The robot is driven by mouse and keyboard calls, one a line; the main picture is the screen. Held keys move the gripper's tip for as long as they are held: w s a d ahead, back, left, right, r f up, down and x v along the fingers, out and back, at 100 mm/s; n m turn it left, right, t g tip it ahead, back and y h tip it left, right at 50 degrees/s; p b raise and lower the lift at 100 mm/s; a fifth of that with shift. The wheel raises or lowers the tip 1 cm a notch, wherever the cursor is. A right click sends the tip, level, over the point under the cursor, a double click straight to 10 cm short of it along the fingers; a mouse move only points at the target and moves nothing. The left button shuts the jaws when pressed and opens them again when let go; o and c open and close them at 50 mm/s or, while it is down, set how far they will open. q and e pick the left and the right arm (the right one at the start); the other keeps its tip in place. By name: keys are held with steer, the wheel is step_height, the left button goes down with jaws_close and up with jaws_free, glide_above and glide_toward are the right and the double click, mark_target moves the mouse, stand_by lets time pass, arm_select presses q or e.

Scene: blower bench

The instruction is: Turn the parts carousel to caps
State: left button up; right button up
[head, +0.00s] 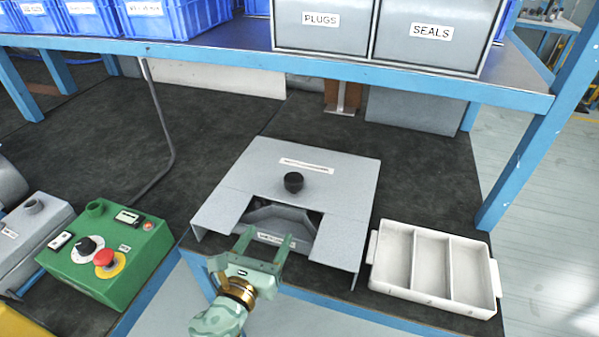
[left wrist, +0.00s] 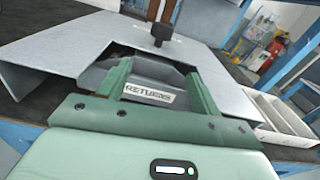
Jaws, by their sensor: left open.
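The parts carousel sits under a grey housing (head: 345,185) on the bench, with a black knob (head: 293,182) on top. A cut-out at the housing's front shows part of the carousel (head: 280,215). My right gripper is not in view.
A white three-compartment tray (head: 432,233) stands empty right of the housing. A green control box (head: 150,250) with a red button is at the left. A blue-framed shelf (head: 400,75) with PLUGS and SEALS bins overhangs the back.

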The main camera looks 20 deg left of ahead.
mark_target(290, 188)
arm_select(q)
steer(key=shift+m, duration=0.5)
steer(key=w, duration=0.3)
steer(key=w+r, duration=0.1)
steer(key=w, duration=0.5)
steer(key=shift+w+d+r, duration=0.1)
steer(key=shift+r, duration=0.15)
steer(key=w+b, duration=0.1)
steer(key=w, duration=0.5)
steer(key=shift+w+d+f+b, duration=0.1)
steer(key=shift+w+d+b, duration=0.1)
steer(key=shift+b, duration=0.15)
steer(key=shift+w, duration=0.65)
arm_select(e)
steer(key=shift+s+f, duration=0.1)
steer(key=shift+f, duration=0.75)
